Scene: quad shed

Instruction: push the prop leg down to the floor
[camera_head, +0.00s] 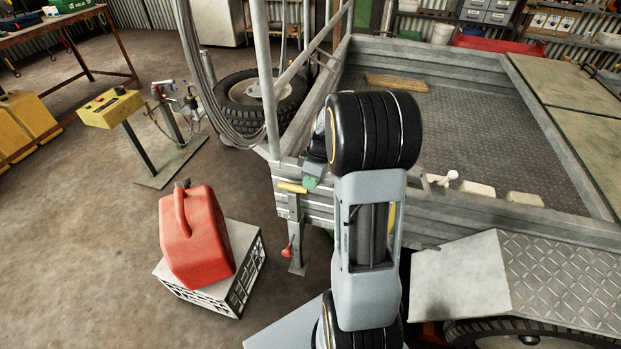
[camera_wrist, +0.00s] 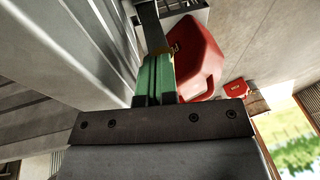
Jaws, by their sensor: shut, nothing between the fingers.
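The prop leg (camera_head: 296,238) is a grey metal post at the near left corner of the trailer. It stands upright, with a flat foot at its lower end and a red handle (camera_head: 287,252) on its side. I cannot tell whether the foot touches the floor. A yellow grip (camera_head: 292,187) lies across the leg's upper part. My gripper (camera_head: 309,184), with green fingers, is beside the leg's top, close to the yellow grip; contact is unclear. In the wrist view the green fingers (camera_wrist: 157,65) are shut and empty. My arm hides part of the trailer corner.
A red fuel can (camera_head: 200,238) stands on a pale crate (camera_head: 250,272) left of the leg. The trailer's side wall (camera_head: 470,215) and post are close to my arm. A yellow control box (camera_head: 110,108) on a stand is farther left. Open floor lies between.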

